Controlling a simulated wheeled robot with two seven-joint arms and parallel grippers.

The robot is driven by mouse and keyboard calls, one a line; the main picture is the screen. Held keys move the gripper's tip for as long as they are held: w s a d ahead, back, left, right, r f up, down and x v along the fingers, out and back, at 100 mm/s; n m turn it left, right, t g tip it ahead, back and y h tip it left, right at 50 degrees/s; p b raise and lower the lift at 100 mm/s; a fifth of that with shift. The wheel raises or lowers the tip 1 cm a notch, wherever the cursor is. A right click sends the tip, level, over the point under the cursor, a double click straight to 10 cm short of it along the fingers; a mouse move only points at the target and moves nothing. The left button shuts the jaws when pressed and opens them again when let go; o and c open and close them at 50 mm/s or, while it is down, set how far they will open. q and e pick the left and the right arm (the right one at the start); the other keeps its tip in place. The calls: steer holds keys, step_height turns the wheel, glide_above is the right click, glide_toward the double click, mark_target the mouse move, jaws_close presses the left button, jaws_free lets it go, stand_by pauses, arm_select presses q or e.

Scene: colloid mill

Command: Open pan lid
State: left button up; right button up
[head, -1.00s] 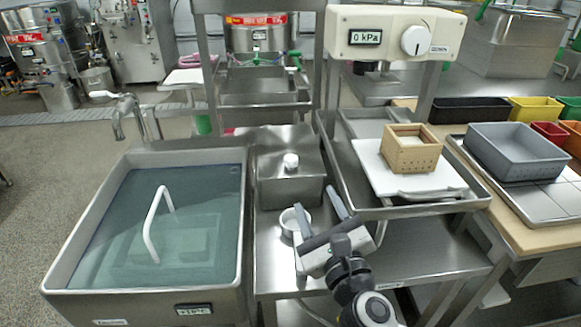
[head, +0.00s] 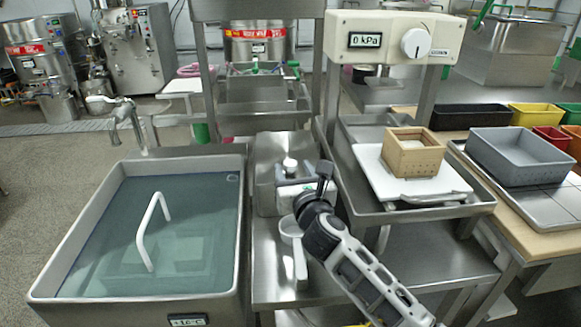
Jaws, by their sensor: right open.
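The pan is a steel box (head: 265,184) on the steel stand between the water basin and the press. Its flat lid (head: 272,145) is on it, with a white knob (head: 290,163) on top. My right gripper (head: 304,184) is open at the pan's front right, close to the knob and covering part of the pan. One dark finger stands up right of the knob; the other is hard to make out. I cannot tell whether it touches the lid. My left gripper is not in view.
A water basin (head: 38,285) with a white handle (head: 148,230) is on the left. A white scoop (head: 299,262) lies in front of the pan. On the right, a wooden mould (head: 412,160) sits on a white board (head: 378,178) under the press (head: 385,38). A steel post stands close right.

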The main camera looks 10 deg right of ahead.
mark_target(291, 162)
steer(key=shift+w+a+b, duration=0.25)
steer(key=shift+w+b, duration=0.05)
steer(key=shift+w, duration=1.35)
jaws_close()
steer(key=shift+r, duration=0.1)
